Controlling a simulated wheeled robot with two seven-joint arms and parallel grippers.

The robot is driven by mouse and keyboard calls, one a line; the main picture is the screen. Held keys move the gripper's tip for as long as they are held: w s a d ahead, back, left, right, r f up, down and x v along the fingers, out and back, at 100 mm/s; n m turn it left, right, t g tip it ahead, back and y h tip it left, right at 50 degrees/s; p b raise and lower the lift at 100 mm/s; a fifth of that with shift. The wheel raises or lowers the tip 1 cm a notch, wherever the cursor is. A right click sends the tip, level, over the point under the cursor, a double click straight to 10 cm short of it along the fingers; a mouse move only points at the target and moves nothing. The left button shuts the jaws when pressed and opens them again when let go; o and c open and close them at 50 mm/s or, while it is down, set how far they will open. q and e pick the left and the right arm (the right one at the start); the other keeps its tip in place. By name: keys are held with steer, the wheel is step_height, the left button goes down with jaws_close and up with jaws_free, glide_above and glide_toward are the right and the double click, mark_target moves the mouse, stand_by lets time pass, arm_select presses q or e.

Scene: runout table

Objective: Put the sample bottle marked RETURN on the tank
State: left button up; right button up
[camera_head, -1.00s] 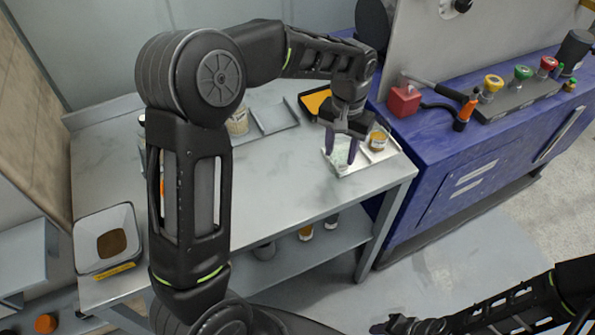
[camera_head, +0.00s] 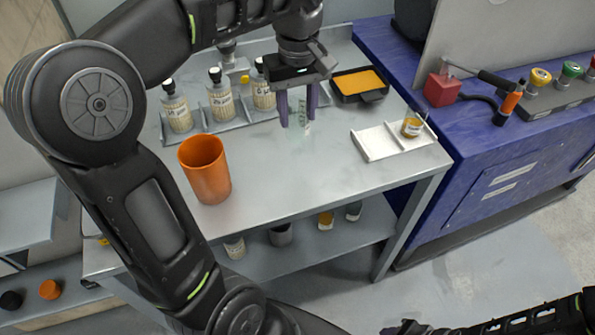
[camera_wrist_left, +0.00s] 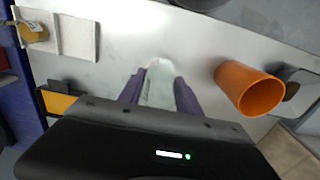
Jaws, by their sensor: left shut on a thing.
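My left gripper (camera_head: 298,123) is shut on a clear, pale glass container (camera_head: 302,113) and holds it over the grey table (camera_head: 270,160). The container also shows between the purple fingers in the left wrist view (camera_wrist_left: 158,88). No marking on it can be read. Dark-capped bottles with pale labels stand in a row at the table's back left: one (camera_head: 178,108), another (camera_head: 221,97) and a third (camera_head: 262,92). I cannot read RETURN on any. No tank can be told for certain. My right gripper (camera_head: 408,328) shows only partly at the bottom edge.
A white divided tray (camera_head: 375,144) holds an amber jar (camera_head: 412,125) on its right side; its left side is empty. An orange cup (camera_head: 205,172) stands at left. A black tray with orange contents (camera_head: 358,82) lies behind. A blue cabinet (camera_head: 470,185) adjoins at right.

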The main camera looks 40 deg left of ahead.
mark_target(298, 133)
arm_select(q)
steer(key=shift+f, duration=3.15)
steer(key=shift+f, duration=1.85)
steer(key=shift+f, duration=0.2)
steer(key=o, duration=1.3)
steer(key=shift+o, duration=0.2)
steer(key=shift+r, duration=0.15)
